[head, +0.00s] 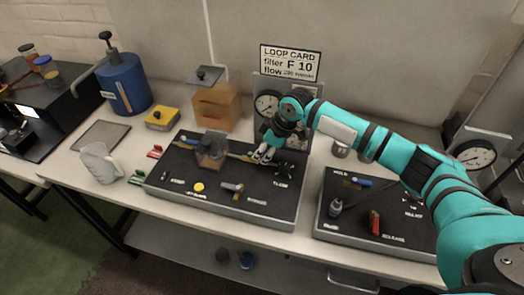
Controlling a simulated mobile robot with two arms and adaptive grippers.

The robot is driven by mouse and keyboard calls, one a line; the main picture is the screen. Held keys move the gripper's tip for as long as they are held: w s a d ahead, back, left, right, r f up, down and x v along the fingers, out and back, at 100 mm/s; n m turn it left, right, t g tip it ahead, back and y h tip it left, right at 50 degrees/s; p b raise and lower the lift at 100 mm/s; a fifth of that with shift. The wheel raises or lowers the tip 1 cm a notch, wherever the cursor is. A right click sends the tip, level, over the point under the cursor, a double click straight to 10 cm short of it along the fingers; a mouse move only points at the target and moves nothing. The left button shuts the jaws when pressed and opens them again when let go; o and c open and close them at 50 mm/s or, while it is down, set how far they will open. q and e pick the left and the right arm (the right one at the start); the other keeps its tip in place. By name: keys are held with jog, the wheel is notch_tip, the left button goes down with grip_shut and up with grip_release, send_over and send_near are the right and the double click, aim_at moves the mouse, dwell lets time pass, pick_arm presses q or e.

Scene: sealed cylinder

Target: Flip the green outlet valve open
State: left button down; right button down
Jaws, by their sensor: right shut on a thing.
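My right gripper (266,152) reaches in from the right, its fingers low over the back right of the black left-hand board (225,203). It is shut on a small part at the right end of a brass-coloured pipe (240,157). This part seems to be the green outlet valve, but the fingers cover most of it and its lever's angle cannot be told. A clear filter housing (212,150) stands on the pipe to the left of the gripper. My left gripper is not in view.
A gauge (267,103) and loop card (290,62) stand behind the gripper. An orange-brown box (216,107) and blue canister (124,82) stand at the back left, a clear jug (100,163) at left. A second board (375,218) lies right, under my arm.

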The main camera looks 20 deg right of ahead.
jog(key=shift+w+n, duration=0.1)
jog(key=shift+n, duration=0.2)
jog(key=c, duration=1.3)
grip_release()
jog(key=shift+d, duration=0.1)
jog(key=v, duration=1.2)
jog(key=shift+w, duration=0.1)
